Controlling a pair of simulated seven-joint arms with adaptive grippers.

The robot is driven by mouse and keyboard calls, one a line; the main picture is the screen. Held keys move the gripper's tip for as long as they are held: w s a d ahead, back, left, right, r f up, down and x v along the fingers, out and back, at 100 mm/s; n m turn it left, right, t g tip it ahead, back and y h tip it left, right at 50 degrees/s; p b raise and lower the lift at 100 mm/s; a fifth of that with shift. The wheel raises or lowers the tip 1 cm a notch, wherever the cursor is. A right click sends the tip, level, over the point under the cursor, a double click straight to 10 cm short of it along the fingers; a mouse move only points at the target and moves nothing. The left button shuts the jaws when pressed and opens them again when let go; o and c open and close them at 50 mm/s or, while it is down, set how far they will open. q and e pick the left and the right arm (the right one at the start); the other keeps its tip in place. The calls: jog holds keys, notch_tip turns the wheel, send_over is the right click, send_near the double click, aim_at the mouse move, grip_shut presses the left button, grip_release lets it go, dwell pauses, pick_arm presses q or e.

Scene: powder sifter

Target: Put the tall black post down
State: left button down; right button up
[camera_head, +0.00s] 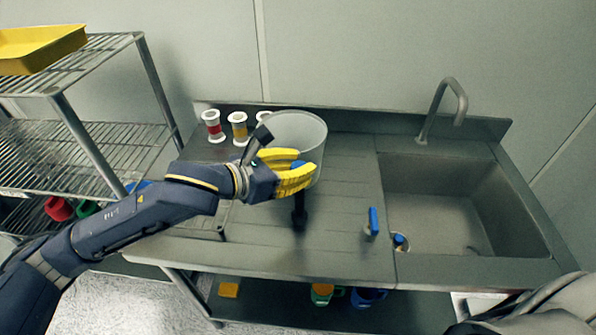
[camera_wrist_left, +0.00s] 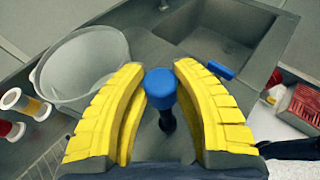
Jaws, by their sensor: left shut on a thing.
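The tall black post (camera_head: 299,208) with a blue top stands upright at the middle of the steel counter (camera_head: 345,235). My left gripper (camera_head: 300,175) has its yellow fingers around the post's upper part, shut on it. In the left wrist view the post's round blue top (camera_wrist_left: 160,84) sits between the two yellow fingers, and its black shaft runs down below. I cannot tell whether its foot touches the counter. My right gripper is not in view.
A large translucent bucket (camera_head: 308,133) stands just behind the gripper. Several white spools (camera_head: 213,127) stand at the back left. A small blue-handled thing (camera_head: 373,222) is to the right, before the sink (camera_head: 435,205). A wire shelf (camera_head: 85,140) is at the left. The counter's front is clear.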

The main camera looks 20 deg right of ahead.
pick_arm(q)
jog(key=shift+f, duration=0.95)
jog(key=c, duration=1.1)
grip_release()
jog(key=shift+o, duration=0.2)
jog(key=shift+a+r, duration=0.25)
jog(key=v, duration=1.1)
jog(key=shift+s, duration=0.2)
jog(key=shift+a+r, duration=0.1)
jog(key=shift+a, duration=0.05)
